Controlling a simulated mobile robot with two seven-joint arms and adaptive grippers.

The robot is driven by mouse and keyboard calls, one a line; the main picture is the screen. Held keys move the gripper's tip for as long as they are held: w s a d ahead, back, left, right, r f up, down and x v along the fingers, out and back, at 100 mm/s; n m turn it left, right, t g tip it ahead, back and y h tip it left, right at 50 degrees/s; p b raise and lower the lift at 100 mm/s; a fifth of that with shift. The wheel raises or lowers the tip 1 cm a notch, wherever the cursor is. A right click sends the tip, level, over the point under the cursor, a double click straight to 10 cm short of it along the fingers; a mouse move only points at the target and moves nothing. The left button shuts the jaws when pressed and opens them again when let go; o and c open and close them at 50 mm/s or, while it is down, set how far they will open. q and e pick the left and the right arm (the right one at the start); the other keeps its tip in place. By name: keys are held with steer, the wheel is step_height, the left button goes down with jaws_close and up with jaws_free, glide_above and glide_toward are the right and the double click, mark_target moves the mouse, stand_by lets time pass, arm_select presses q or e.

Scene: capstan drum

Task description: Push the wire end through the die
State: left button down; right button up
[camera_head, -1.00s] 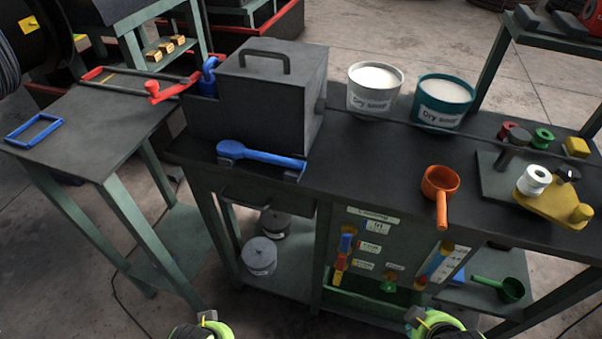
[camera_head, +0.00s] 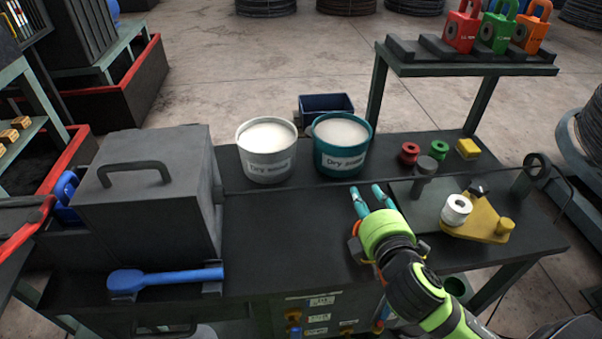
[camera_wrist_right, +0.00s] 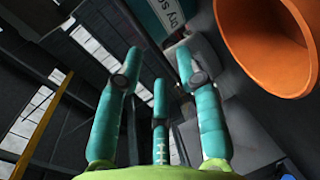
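A thin dark wire (camera_head: 300,187) appears to run from the grey lidded box (camera_head: 150,195) across the bench to the right. Its end is too small to make out. I cannot tell which part is the die; a red ring piece (camera_head: 409,152) and a green ring piece (camera_head: 439,151) stand at the back right. My right gripper (camera_head: 372,193) is over the bench in front of the teal pot, fingers spread and empty. The right wrist view shows its spread fingers (camera_wrist_right: 160,75) with nothing between them. My left gripper is out of view.
An orange cup (camera_wrist_right: 275,45) is close beside the right fingers. A white pot (camera_head: 267,165) and teal pot (camera_head: 341,158) stand behind. A yellow plate (camera_head: 480,222) with a white ring is to the right.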

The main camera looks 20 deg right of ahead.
mark_target(361, 183)
steer(key=x, duration=0.2)
steer(key=p+x, duration=0.1)
steer(key=x, duration=0.3)
steer(key=shift+d+r+p, duration=0.2)
steer(key=shift+r+p, duration=0.2)
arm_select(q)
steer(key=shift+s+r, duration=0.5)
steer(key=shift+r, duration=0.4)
arm_select(e)
steer(key=shift+s, duration=0.15)
jaws_close()
